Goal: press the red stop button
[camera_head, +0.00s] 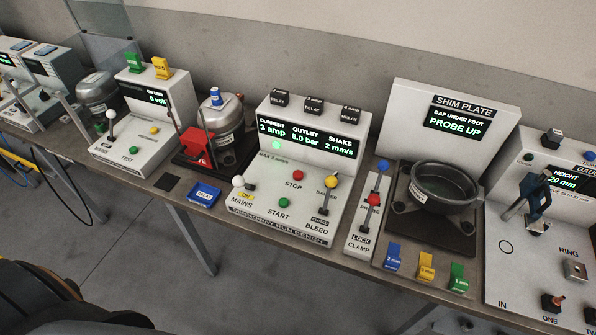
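The red stop button (297,175) is a small round button on the sloped white front of the run bench (262,205), just above the label STOP. Nothing covers it in the head view. The green start button (284,202) sits below it. The bench display (308,139) reads 3 amp, 8.0 bar and 2 mm/s, and a round lamp (276,145) glows green. Neither of my grippers shows in the head view.

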